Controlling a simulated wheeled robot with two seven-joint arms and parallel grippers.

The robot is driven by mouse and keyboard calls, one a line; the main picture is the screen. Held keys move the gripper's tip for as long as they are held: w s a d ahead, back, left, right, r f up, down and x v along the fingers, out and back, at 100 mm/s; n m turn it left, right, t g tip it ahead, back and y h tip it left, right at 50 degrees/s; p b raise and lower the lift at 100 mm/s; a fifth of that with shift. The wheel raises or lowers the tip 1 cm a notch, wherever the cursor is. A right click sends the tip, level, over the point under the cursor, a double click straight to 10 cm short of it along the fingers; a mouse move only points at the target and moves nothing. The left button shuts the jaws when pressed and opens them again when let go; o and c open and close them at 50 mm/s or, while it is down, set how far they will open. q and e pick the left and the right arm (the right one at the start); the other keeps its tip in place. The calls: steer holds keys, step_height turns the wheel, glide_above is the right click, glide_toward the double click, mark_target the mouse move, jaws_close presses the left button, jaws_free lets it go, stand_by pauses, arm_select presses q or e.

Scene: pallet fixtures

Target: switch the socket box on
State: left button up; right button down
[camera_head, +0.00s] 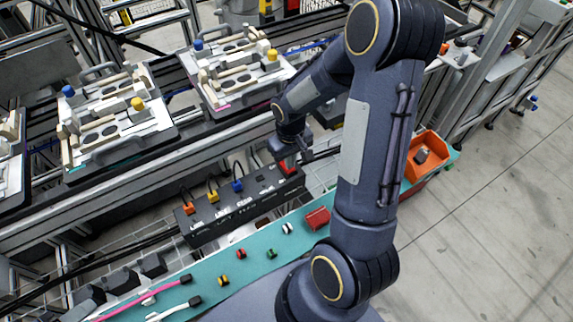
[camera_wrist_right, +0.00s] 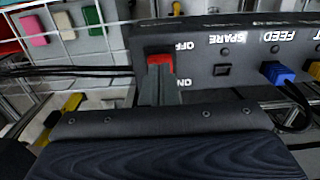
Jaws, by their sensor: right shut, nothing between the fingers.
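The socket box (camera_head: 225,213) is a long dark box behind the teal bench edge. Its red switch (camera_head: 287,167) is at the right end, partly hidden by my right gripper (camera_head: 292,157). In the wrist view the box (camera_wrist_right: 215,45) appears upside down, and the red part of the switch (camera_wrist_right: 160,59) shows beside the OFF label, with ON lower down. My right gripper (camera_wrist_right: 160,82) is shut and empty, its fingertips at the switch. I cannot tell whether they touch it. My left gripper is not in view.
Orange (camera_head: 188,208), yellow (camera_head: 213,196) and blue (camera_head: 237,185) plugs with cables stand in the box. Pallet fixtures (camera_head: 120,150) lie behind it. The teal bench (camera_head: 255,255) in front holds small coloured parts and a red block (camera_head: 317,217). An orange bin (camera_head: 428,150) stands right.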

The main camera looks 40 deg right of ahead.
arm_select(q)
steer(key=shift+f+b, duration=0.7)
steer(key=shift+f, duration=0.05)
arm_select(e)
steer(key=shift+f, duration=0.85)
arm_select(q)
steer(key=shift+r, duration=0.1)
arm_select(e)
steer(key=shift+r, duration=0.1)
steer(key=shift+r+p, duration=2.8)
steer(key=shift+r, duration=0.7)
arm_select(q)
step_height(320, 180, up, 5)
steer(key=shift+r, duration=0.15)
arm_select(e)
steer(key=s+a+r+t+y, duration=0.2)
steer(key=s+a+r, duration=0.4)
steer(key=s+r, duration=0.1)
steer(key=s+a+r+t+y, duration=0.1)
steer(key=s+a+r+t, duration=0.2)
steer(key=r, duration=0.7)
steer(key=s+a, duration=0.2)
steer(key=s, duration=0.2)
steer(key=shift+s+a+t+y, duration=0.3)
steer(key=shift+s+a+y, duration=0.05)
steer(key=shift+s+y, duration=0.05)
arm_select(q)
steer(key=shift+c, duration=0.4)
